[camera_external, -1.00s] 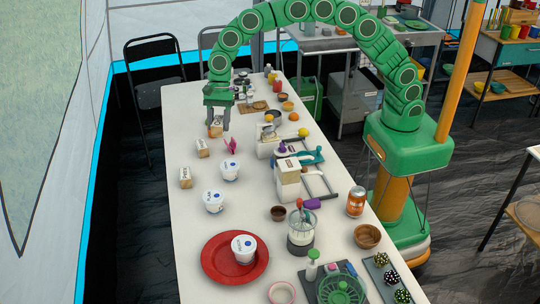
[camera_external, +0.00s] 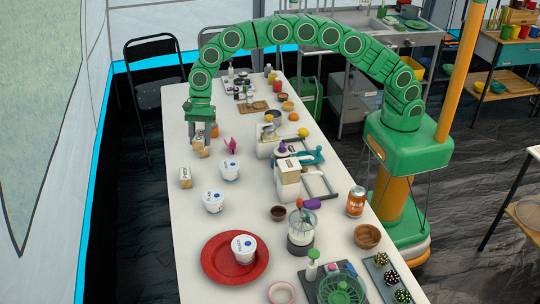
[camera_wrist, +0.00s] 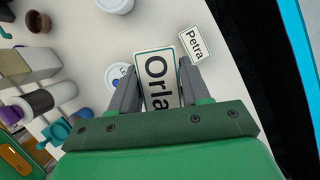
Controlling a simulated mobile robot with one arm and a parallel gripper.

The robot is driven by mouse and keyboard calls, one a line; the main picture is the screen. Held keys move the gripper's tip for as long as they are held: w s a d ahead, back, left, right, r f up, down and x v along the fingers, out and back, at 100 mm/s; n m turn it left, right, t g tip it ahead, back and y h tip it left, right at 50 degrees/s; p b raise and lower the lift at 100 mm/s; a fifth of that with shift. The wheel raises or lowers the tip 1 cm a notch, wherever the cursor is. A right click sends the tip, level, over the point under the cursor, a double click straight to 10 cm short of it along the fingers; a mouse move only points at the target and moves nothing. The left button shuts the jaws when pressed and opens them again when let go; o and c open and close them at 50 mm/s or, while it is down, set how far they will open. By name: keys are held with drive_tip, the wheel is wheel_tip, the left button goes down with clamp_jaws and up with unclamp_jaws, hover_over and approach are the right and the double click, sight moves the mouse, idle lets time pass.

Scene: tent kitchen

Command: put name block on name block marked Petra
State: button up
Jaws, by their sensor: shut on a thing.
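My gripper (camera_external: 199,133) is shut on a name block marked Orla (camera_wrist: 157,80). The block sits between the fingers (camera_wrist: 156,88) in the wrist view and shows as a small wooden-sided block (camera_external: 197,144) under the gripper in the external view. The name block marked Petra (camera_wrist: 194,44) is up and right of it in the wrist view, apart from the fingers. It looks to be the block nearer the camera (camera_external: 186,177) on the table's left side. Another block (camera_external: 204,153) shows just below the held one; I cannot tell whether they touch, and its marking is hidden.
White tubs (camera_external: 230,170) (camera_external: 213,201) stand right of the blocks. A pink item (camera_external: 231,146) lies nearby. A red plate (camera_external: 214,264) with a tub (camera_external: 243,249) is at the near end. The table's left edge is close to the Petra block.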

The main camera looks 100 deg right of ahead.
drive_tip(key=shift+w+a+f, duration=0.15)
drive_tip(key=shift+w+f, duration=3.15)
drive_tip(key=shift+w, duration=0.1)
drive_tip(key=shift+w+f, duration=0.1)
drive_tip(key=shift+w+f, duration=0.15)
drive_tip(key=shift+f, duration=1.5)
drive_tip(key=shift+f, duration=0.15)
drive_tip(key=o, duration=1.1)
drive_tip(key=shift+c, duration=0.2)
